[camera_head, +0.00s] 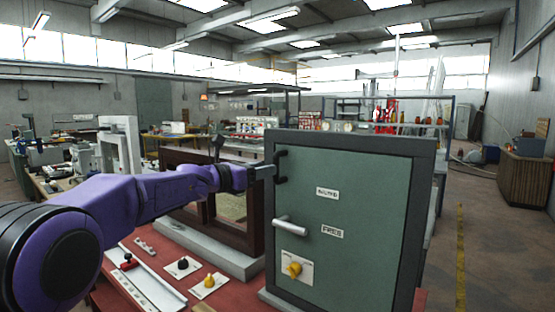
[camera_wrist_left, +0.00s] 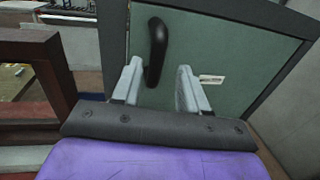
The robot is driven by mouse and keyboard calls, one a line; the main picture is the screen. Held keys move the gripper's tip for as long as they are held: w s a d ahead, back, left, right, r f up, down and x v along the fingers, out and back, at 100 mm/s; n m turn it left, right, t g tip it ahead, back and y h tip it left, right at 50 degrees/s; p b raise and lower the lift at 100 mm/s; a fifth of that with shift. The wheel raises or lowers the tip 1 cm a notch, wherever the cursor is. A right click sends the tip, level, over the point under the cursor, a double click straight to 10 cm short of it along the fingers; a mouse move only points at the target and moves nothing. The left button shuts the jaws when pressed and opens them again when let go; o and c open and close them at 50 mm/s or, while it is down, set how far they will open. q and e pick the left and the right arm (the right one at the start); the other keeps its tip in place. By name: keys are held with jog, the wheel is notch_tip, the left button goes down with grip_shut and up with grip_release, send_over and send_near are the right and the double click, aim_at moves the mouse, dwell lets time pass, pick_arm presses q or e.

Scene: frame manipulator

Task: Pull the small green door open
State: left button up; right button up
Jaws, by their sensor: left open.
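The small green door (camera_head: 365,200) sits in a dark grey frame and looks shut. It has a black handle (camera_head: 281,166) at its upper left, a light grey lever (camera_head: 290,226) below, a yellow knob (camera_head: 294,269) and white labels. My left gripper (camera_head: 268,172) is at the black handle. In the left wrist view the black handle (camera_wrist_left: 156,50) stands upright in front of the green door (camera_wrist_left: 215,50). My left gripper (camera_wrist_left: 160,85) is open there, and the handle's lower end reaches between its two fingers. Contact cannot be told. My right gripper is not in view.
A brown wooden frame (camera_head: 172,160) stands left of the door, behind my left arm. A red table (camera_head: 135,248) below holds a white rail (camera_head: 150,288), a black knob (camera_head: 183,264) and another yellow knob (camera_head: 209,281). The floor (camera_head: 490,240) to the right is open.

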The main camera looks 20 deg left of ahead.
aim_at(276, 176)
pick_arm(q)
jog(key=x, duration=0.2)
jog(key=p+x, duration=0.1)
jog(key=x, duration=0.1)
jog(key=p+x, duration=0.1)
jog(key=x, duration=0.1)
jog(key=shift+w+a+f, duration=0.1)
jog(key=shift+a+f, duration=0.25)
jog(key=shift+s+d+r, duration=0.1)
jog(key=shift+s+r, duration=0.05)
jog(key=shift+s, duration=0.15)
jog(key=shift+c, duration=0.2)
jog(key=shift+w, duration=0.1)
grip_shut()
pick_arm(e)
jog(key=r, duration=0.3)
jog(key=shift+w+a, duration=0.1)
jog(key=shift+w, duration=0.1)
